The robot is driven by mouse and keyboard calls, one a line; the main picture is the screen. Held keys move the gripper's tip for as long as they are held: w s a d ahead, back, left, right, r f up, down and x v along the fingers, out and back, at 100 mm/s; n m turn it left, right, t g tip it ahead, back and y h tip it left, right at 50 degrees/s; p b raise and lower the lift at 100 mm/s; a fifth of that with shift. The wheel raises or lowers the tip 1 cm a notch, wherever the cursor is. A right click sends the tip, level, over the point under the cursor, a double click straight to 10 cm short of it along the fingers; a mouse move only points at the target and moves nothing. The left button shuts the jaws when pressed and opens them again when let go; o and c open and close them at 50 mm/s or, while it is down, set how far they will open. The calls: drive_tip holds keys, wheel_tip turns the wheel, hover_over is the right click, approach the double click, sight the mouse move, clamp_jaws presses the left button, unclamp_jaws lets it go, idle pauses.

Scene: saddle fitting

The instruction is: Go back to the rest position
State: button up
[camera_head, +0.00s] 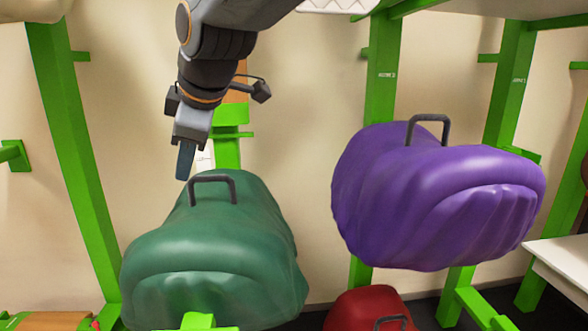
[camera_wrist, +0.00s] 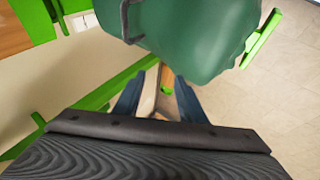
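A green saddle (camera_head: 210,250) with a dark handle (camera_head: 212,179) sits on a green support in the head view. It also fills the upper middle of the wrist view (camera_wrist: 205,30), with its handle at the upper left. My gripper (camera_head: 185,163) points down just above and behind the green saddle, left of its handle and apart from it. In the wrist view my gripper's two fingers (camera_wrist: 160,96) are spread, with nothing held between them. A purple saddle (camera_head: 430,205) with a dark handle is to the right. A red saddle (camera_head: 370,310) shows partly at the bottom.
Green posts (camera_head: 75,150) stand at the left, and another green post (camera_head: 380,90) stands behind the purple saddle. A pale shelf or table (camera_head: 562,262) is at the right edge. A beige wall (camera_head: 290,110) is behind. Open space lies between the green and purple saddles.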

drive_tip(key=w+d+f+m+g+h+b, duration=0.2)
drive_tip(key=d+f+m+h+b, duration=0.55)
drive_tip(key=d+f, duration=1.55)
drive_tip(key=s+d+f+m+g+y+b, duration=0.1)
drive_tip(key=s+d+f+m, duration=0.4)
drive_tip(key=d+f, duration=0.3)
drive_tip(key=s+d+f+m+g+y+b, duration=0.1)
drive_tip(key=s+d+f+m+g, duration=0.1)
drive_tip(key=s+d+f+m, duration=0.4)
wheel_tip(320, 180, down, 2)
drive_tip(key=shift+s+d+m, duration=0.2)
drive_tip(key=shift+d+m, duration=0.65)
drive_tip(key=shift+d, duration=0.1)
drive_tip(key=shift+y, duration=0.25)
drive_tip(key=shift+c, duration=0.7)
